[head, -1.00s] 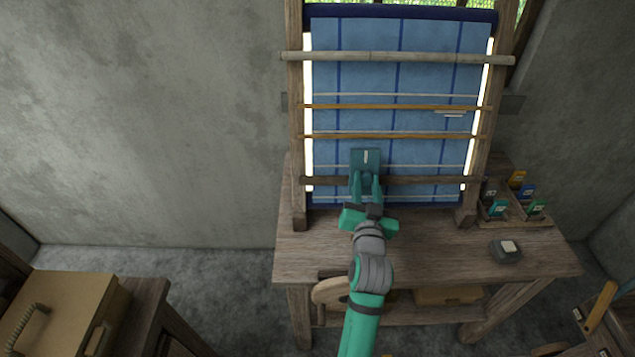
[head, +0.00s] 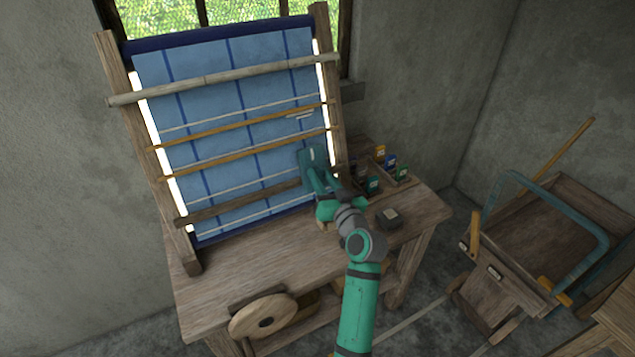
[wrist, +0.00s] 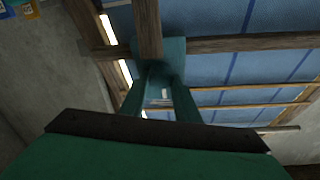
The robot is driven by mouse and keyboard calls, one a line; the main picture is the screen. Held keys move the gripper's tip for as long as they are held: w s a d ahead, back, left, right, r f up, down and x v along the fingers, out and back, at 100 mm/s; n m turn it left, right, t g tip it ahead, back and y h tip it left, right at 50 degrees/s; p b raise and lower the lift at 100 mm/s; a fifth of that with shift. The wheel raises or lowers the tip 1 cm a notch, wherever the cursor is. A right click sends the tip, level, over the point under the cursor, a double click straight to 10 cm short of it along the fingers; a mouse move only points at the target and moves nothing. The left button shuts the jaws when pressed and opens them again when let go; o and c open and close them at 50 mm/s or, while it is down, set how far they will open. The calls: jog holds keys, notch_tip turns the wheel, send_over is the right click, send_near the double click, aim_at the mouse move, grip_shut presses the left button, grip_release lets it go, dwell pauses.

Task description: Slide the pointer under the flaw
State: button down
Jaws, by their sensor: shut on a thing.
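The pointer (head: 306,158) is a teal plate with a pale upright mark, at the right part of the dark lower wooden rail (head: 235,206) across the loom. The flaw (head: 300,115) is a short pale streak on the blue cloth, near its right edge. The pointer is below it, roughly in line with it along the cloth's stripes; exact alignment is hard to tell. My gripper (head: 318,180) is shut on the pointer from the front. In the wrist view the teal plate (wrist: 174,50) shows beyond my gripper (wrist: 163,76); the fingers hide part of it.
The loom's right post (head: 327,60) is close to the pointer. A tray of coloured cards (head: 404,174) and a small dark block (head: 389,219) are on the bench (head: 235,278) to the right. A wooden cart (head: 545,240) stands further right.

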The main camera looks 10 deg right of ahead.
jog(key=shift+w+d, duration=0.15)
jog(key=shift+d, duration=0.35)
jog(key=c, duration=1.4)
grip_release()
jog(key=shift+o, duration=0.2)
jog(key=s+d, duration=0.1)
jog(key=s, duration=0.9)
jog(key=shift+s+d, duration=0.3)
jog(key=shift+d, duration=0.1)
